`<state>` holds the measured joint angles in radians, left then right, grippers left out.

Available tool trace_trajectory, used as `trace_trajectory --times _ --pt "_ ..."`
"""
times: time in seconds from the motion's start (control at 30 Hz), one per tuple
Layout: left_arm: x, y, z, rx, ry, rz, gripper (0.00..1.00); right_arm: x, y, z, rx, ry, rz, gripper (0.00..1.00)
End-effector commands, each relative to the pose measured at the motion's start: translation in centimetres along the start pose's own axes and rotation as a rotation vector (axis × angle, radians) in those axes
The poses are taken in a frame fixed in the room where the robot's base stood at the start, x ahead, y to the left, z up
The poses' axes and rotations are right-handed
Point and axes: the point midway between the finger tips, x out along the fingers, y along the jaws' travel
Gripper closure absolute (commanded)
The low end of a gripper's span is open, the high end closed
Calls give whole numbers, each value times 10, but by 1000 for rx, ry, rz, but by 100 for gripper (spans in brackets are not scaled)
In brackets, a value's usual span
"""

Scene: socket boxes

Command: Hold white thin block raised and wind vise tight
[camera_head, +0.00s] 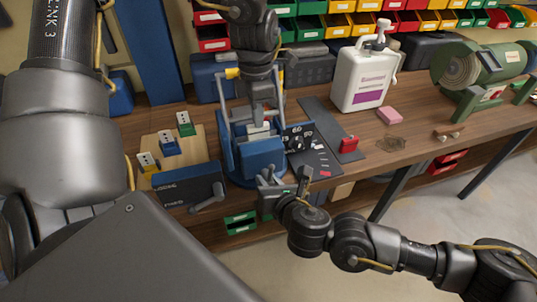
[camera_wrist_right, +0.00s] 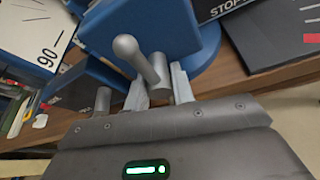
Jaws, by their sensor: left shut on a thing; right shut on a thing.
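The blue vise (camera_head: 262,158) stands near the table's front edge in the head view. A small white thin block (camera_head: 258,129) shows at the top of the vise, below my left gripper (camera_head: 259,113). My left gripper points down and is shut on the block; its fingers hide part of it, and I cannot tell how far it sits above the vise. My right gripper (camera_head: 279,181) is at the front of the vise, shut on the grey vise handle. In the right wrist view the handle (camera_wrist_right: 143,60) stands tilted between the fingers of my right gripper (camera_wrist_right: 160,92).
A dark panel with a lever (camera_head: 187,187) and a wooden board with coloured sockets (camera_head: 151,139) are at left. A red block (camera_head: 348,145), white jug (camera_head: 362,78) and green grinder (camera_head: 485,68) are at right.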

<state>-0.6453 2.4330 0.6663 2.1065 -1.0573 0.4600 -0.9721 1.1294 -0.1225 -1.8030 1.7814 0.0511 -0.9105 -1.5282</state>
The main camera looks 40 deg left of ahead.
Motion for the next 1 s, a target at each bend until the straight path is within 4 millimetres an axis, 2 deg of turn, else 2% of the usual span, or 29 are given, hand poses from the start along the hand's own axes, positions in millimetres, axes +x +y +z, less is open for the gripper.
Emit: trace_trajectory --times 0.37,1.0 --pt "0 0 0 0 0 1 100 0 -1 -1 170 1 67 98" --pt "0 0 0 -1 0 1 100 0 0 -1 727 1 297 98"
